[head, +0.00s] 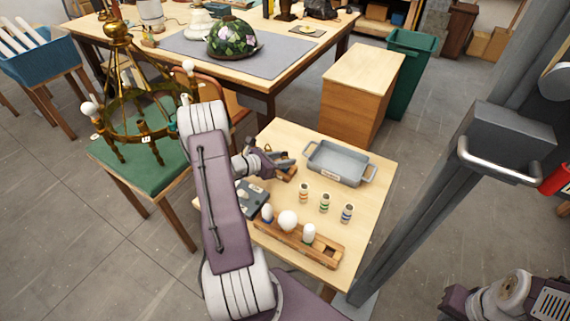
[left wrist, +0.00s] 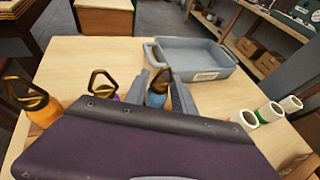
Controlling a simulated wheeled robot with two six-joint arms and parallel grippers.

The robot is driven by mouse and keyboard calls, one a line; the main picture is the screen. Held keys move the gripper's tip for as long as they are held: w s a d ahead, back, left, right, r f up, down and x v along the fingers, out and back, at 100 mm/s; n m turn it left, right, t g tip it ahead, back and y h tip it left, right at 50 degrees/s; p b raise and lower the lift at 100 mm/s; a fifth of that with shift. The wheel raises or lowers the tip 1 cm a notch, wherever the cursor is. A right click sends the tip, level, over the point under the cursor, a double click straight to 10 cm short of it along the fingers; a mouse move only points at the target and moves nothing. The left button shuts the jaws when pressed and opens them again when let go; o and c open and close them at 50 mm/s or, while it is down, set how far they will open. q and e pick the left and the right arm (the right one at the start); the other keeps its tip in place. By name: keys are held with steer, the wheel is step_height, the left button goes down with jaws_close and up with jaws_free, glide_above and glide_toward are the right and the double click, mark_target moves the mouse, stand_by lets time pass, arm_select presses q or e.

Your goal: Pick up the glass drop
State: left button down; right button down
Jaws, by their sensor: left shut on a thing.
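My left gripper (head: 281,165) is over the far left part of the small wooden table (head: 376,190). In the left wrist view, its two grey fingers (left wrist: 161,92) are shut around a blue glass drop (left wrist: 157,99) with a brass loop on top. An orange glass drop (left wrist: 46,113) and a purple glass drop (left wrist: 115,98) stand to the left of it, each with a brass loop. The lower parts of the drops are hidden by my gripper body. In the head view the drops are too small and covered to tell apart. My right gripper does not show.
A grey tray (head: 338,180) stands behind on the table. Several white spools with coloured bands (head: 325,203) stand in front. A wooden rack (head: 325,251) holds white bulbs, near a dark box (head: 256,201). A brass chandelier (head: 117,127) rests on a green-seated chair (head: 135,178) at left.

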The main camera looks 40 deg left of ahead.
arm_select(q)
steer(key=shift+r, duration=0.1)
steer(key=shift+r, duration=0.35)
steer(key=r, duration=0.2)
steer(key=d+r, duration=0.1)
steer(key=shift+d+r+b, duration=0.1)
steer(key=shift+r+b, duration=0.2)
steer(key=shift+r, duration=0.1)
steer(key=w+d+r+b, duration=0.1)
steer(key=d+r, duration=0.5)
steer(key=d, duration=0.4)
steer(key=shift+w+d+r, duration=0.15)
steer(key=shift+d, duration=0.05)
